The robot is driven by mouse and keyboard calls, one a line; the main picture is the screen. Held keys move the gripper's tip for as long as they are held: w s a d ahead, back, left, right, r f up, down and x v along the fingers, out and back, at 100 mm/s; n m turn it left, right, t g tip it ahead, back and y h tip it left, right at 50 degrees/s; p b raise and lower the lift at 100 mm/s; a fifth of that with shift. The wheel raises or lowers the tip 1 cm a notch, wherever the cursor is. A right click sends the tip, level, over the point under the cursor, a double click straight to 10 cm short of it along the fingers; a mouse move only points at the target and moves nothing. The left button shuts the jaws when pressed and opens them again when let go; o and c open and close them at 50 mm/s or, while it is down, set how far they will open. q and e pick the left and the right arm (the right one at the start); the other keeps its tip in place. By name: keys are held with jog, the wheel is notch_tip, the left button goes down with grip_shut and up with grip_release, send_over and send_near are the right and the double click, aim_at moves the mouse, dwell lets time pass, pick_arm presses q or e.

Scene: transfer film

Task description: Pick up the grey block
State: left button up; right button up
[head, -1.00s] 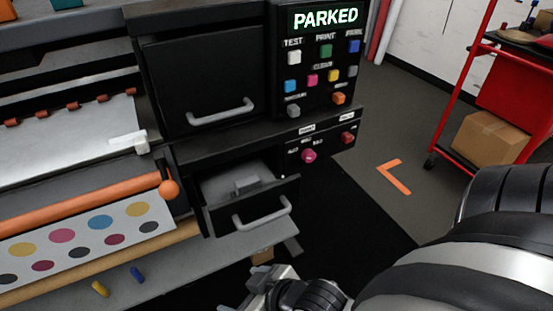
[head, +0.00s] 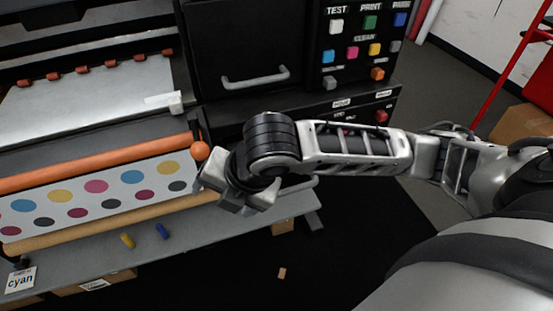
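My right arm reaches across the middle of the head view from the right. Its gripper (head: 232,192) is over the open lower drawer, just right of the orange roller's end knob. The arm and gripper cover nearly all of the drawer; only part of its light handle (head: 302,186) shows beside the wrist. The grey block is hidden now; it lay inside this drawer in the earlier view. Whether the fingers are open, shut or touching the block cannot be seen. My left gripper is not in view.
The closed upper drawer (head: 245,50) and the button panel (head: 362,48) stand behind the arm. The printer's orange roller (head: 100,166) and dotted print sheet (head: 95,194) are to the left. A grey shelf (head: 190,225) runs below, with yellow (head: 127,240) and blue (head: 162,231) pieces on it.

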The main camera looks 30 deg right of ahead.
jog(key=w+d+r+n+h, duration=0.2)
jog(key=d+r+n, duration=0.1)
jog(key=d, duration=0.5)
jog(key=w+d+r+n+h, duration=0.2)
jog(key=d+r+n, duration=0.15)
jog(key=d, duration=0.45)
jog(key=shift+g, duration=0.4)
jog(key=shift+w+b+x, duration=0.15)
jog(key=shift+b+x, duration=0.75)
jog(key=shift+x, duration=3.15)
jog(key=shift+w+b+x, duration=0.1)
jog(key=shift+b+x, duration=0.75)
jog(key=shift+x, duration=3.2)
jog(key=shift+r, duration=0.1)
jog(key=c, duration=1.1)
